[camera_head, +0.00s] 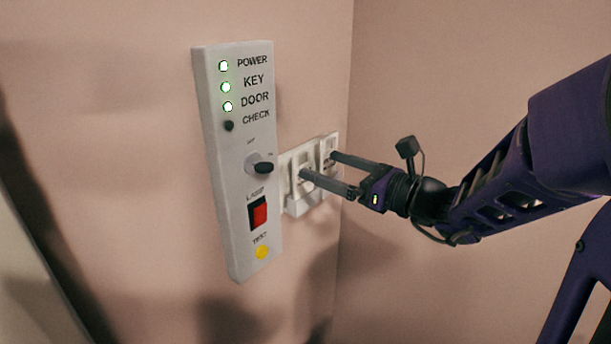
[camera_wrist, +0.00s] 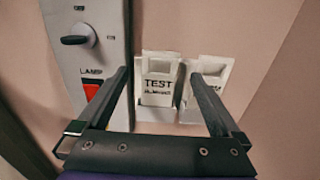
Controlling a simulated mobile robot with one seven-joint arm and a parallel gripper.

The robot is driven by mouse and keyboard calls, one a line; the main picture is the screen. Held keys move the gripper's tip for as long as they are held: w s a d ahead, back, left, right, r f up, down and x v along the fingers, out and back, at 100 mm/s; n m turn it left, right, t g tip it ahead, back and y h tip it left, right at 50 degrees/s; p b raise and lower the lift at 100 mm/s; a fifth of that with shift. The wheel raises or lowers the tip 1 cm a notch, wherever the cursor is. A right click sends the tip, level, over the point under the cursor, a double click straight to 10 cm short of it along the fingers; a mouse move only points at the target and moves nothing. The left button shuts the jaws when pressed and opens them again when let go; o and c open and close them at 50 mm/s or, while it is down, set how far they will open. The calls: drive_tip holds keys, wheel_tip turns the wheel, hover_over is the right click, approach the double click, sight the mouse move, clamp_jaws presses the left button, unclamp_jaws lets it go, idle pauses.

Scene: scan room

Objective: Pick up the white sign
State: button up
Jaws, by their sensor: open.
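A white sign (camera_wrist: 158,68) with dark lettering reading TEST on its first line hangs in a pale rack on the wall. It shows between my fingers in the wrist view. A second, similar white sign (camera_wrist: 214,68) is just to its right, partly behind my right finger. In the head view the white rack (camera_head: 292,208) is partly covered by my fingers. My gripper (camera_head: 318,165) is open, with its fingertips at the front of the rack. In the wrist view my gripper (camera_wrist: 158,73) has one finger on each side of the TEST sign. I cannot tell whether the fingers touch it.
A tall grey control panel (camera_head: 236,190) stands out from the wall just left of the rack. It has green lights, a black rotary knob (camera_head: 263,168), a red switch (camera_head: 258,212) and a yellow button (camera_head: 262,252). A wall corner is close on the right.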

sight(310, 158)
drive_tip(key=x, duration=0.4)
drive_tip(key=shift+w+a+r, duration=0.25)
clamp_jaws()
